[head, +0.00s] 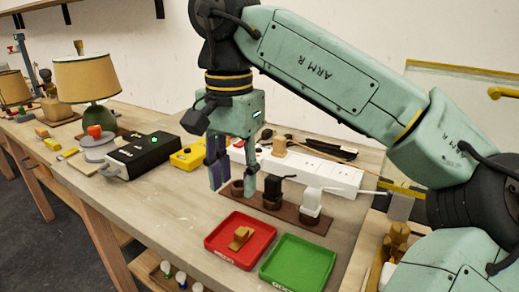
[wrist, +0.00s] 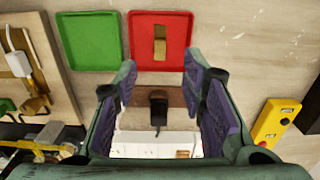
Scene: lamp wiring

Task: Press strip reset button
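The white power strip (head: 335,177) lies along the back of the bench. In the wrist view the strip (wrist: 150,137) shows between the bases of my fingers, partly hidden by the gripper body. My gripper (head: 217,180) points down, open and empty, left of the black plug and in front of the strip's left part in the head view.
A black plug (head: 272,188) and white plug (head: 311,202) stand on a brown board (head: 320,222). A red tray (head: 215,243) with a tan piece and a green tray (head: 300,262) lie in front. A yellow box (head: 185,158) and black box (head: 142,155) stand left.

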